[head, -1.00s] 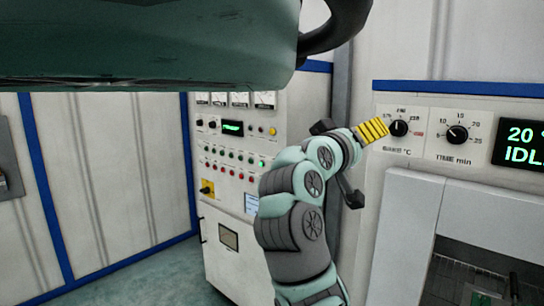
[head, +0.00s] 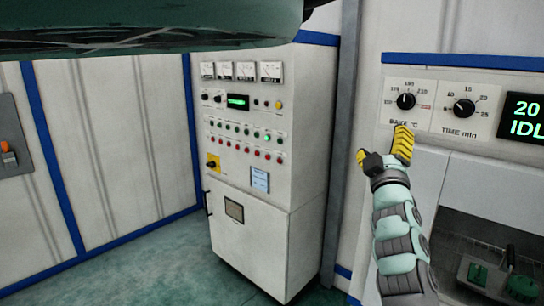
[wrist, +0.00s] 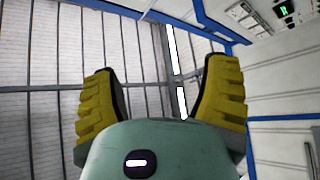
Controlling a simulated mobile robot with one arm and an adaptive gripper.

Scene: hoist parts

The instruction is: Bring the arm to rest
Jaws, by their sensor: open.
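My gripper (head: 401,145) is at the right of the head view, raised in front of the oven front and just below the BAKE °C dial (head: 405,101). Its yellow fingers point up. In the wrist view my gripper (wrist: 163,72) shows its two yellow fingers wide apart with nothing between them. My arm (head: 398,230) rises from the bottom edge of the head view. Whether the gripper touches the panel cannot be told.
A control cabinet (head: 240,190) with meters and lamps stands at the centre. The oven display (head: 524,116) reads 20 and IDL, cut off. Green parts (head: 478,274) lie in the oven opening. The floor at left is clear. A large green body overhangs the top left.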

